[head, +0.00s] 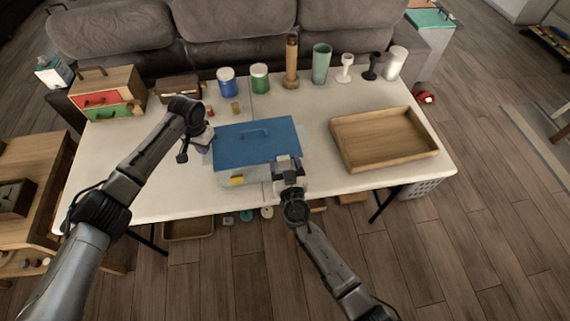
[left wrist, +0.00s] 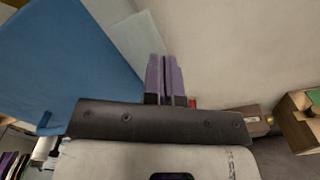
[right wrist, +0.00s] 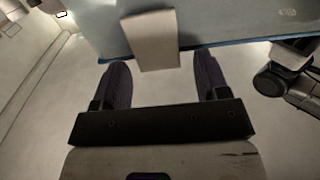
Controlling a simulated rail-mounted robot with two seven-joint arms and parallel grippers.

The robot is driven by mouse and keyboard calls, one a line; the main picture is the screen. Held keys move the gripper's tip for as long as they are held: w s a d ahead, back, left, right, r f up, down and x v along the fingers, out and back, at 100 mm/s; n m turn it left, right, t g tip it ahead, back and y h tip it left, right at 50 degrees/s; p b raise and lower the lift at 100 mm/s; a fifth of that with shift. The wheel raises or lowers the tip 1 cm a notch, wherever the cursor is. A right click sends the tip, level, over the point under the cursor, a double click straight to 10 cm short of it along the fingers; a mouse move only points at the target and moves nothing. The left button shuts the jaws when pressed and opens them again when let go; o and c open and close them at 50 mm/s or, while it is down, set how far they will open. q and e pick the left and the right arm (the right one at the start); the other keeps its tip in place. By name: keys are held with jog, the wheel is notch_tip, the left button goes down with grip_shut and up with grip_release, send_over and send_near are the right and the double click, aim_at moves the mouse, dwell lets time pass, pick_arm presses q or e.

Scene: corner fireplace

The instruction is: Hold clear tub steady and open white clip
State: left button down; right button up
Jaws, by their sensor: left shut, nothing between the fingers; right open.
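The clear tub (head: 258,175) stands on the table under a blue lid (head: 240,150) with a handle on top. A yellow clip (head: 236,181) is on its front side. A pale, whitish clip (right wrist: 152,40) hangs over the lid edge in the right wrist view. My right gripper (right wrist: 163,78) is open, its fingers apart to either side of the clip's lower end; contact cannot be told. In the head view the right gripper (head: 288,165) is at the tub's front right corner. My left gripper (head: 208,138) is shut and empty beside the tub's left side; its fingers (left wrist: 164,78) are together near the pale tub wall.
A wooden tray (head: 385,140) lies to the right. Jars and cups, including a blue jar (head: 227,83) and a green tumbler (head: 321,65), line the back edge. A small drawer chest (head: 107,95) stands at the back left. The front left of the table is clear.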

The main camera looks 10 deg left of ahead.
jog(key=shift+c, duration=0.4)
jog(key=c, duration=0.8)
jog(key=shift+d+f+t, duration=0.15)
jog(key=shift+f+t, duration=0.1)
jog(key=shift+t, duration=0.15)
jog(key=shift+c, duration=0.3)
jog(key=shift+s+y, duration=0.15)
jog(key=shift+y, duration=0.15)
jog(key=shift+s, duration=0.1)
jog(key=o, duration=0.9)
jog(key=shift+o, duration=0.2)
jog(key=v, duration=1.2)
jog(key=shift+f, duration=0.25)
